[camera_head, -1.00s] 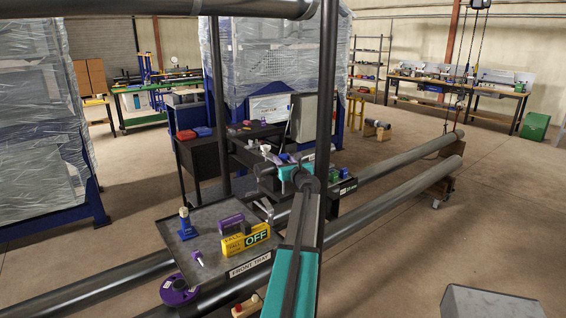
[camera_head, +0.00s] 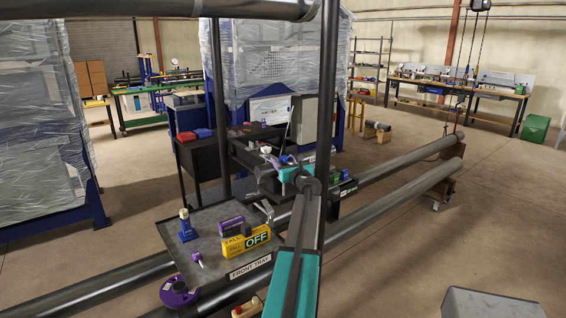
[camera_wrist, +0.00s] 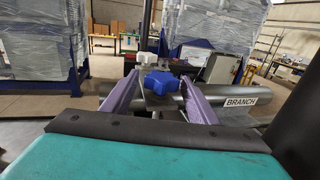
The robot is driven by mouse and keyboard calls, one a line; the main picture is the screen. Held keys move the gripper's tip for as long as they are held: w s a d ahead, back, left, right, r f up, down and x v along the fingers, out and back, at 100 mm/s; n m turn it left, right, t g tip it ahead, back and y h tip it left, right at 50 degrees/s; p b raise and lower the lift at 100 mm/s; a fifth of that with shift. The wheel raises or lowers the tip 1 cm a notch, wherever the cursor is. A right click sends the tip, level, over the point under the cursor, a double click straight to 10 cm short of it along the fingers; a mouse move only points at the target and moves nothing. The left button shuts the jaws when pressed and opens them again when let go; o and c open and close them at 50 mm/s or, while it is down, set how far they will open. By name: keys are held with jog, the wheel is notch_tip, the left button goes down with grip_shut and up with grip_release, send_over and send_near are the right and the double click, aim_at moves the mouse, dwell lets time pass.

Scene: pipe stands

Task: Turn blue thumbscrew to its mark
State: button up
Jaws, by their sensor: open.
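The blue thumbscrew (camera_wrist: 166,84) is a lobed knob in the middle of the wrist view, above a dark pipe with a BRANCH label (camera_wrist: 241,101). My gripper (camera_wrist: 158,80) is open, with one purple finger to the left of the thumbscrew and one to its right. Gaps seem to show between the fingers and the knob; I cannot tell whether either touches it. In the head view my gripper (camera_head: 286,160) is small beyond my teal arm, and the thumbscrew cannot be made out there. I cannot make out its mark.
A white knob (camera_wrist: 151,58) stands just behind the thumbscrew. Long pipes (camera_head: 400,200) run right. A dark upright post (camera_head: 325,90) stands near my arm.

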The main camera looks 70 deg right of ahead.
jog(key=b+v, duration=0.3)
jog(key=v, duration=1)
jog(key=shift+s+a, duration=0.25)
dwell(0.5)
